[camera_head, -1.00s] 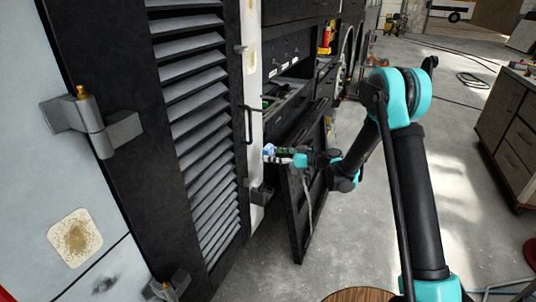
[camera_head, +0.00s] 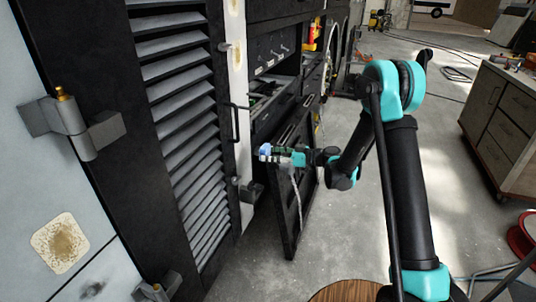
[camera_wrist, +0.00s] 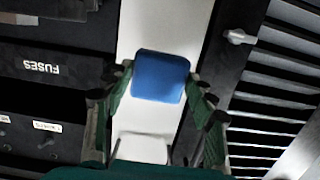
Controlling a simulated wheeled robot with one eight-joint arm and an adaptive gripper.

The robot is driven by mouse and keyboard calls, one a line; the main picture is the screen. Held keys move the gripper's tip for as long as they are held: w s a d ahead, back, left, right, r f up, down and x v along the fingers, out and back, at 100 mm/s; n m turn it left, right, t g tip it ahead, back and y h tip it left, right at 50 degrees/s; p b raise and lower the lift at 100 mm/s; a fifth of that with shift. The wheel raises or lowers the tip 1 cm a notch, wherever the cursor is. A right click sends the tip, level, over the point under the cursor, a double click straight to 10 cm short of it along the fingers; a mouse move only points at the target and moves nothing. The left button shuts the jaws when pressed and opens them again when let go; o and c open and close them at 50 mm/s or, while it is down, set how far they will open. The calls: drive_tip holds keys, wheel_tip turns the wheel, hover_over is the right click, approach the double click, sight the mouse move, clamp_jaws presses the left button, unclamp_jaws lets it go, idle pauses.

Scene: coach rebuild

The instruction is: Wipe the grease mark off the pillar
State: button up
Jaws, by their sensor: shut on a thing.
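The white pillar (camera_head: 241,110) is a narrow upright strip between the black louvred door and the dark fuse cabinet. It also fills the middle of the wrist view (camera_wrist: 140,30). Brownish patches show on its upper part in the head view; I cannot tell whether one is the grease mark. My gripper (camera_head: 268,153) is just right of the pillar in the head view. In the wrist view my gripper (camera_wrist: 160,85) is shut on a blue block (camera_wrist: 160,77), which lies over the pillar in the picture. Whether the block touches the pillar is unclear.
The louvred door (camera_head: 185,130) stands left of the pillar. The fuse cabinet (camera_wrist: 55,68) is beside it, with an open dark door (camera_head: 290,215) hanging below my gripper. A rust-stained patch (camera_head: 60,243) and dark smudge (camera_head: 93,290) mark the left panel.

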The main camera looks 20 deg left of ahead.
drive_tip(key=shift+a, duration=0.1)
idle(0.4)
drive_tip(key=s+a, duration=0.1)
drive_tip(key=a, duration=0.5)
drive_tip(key=shift+a+f, duration=0.15)
drive_tip(key=shift+a, duration=0.15)
drive_tip(key=shift+a, duration=1.05)
idle(0.7)
drive_tip(key=shift+d+r, duration=0.1)
drive_tip(key=shift+r, duration=1.9)
drive_tip(key=shift+f, duration=0.1)
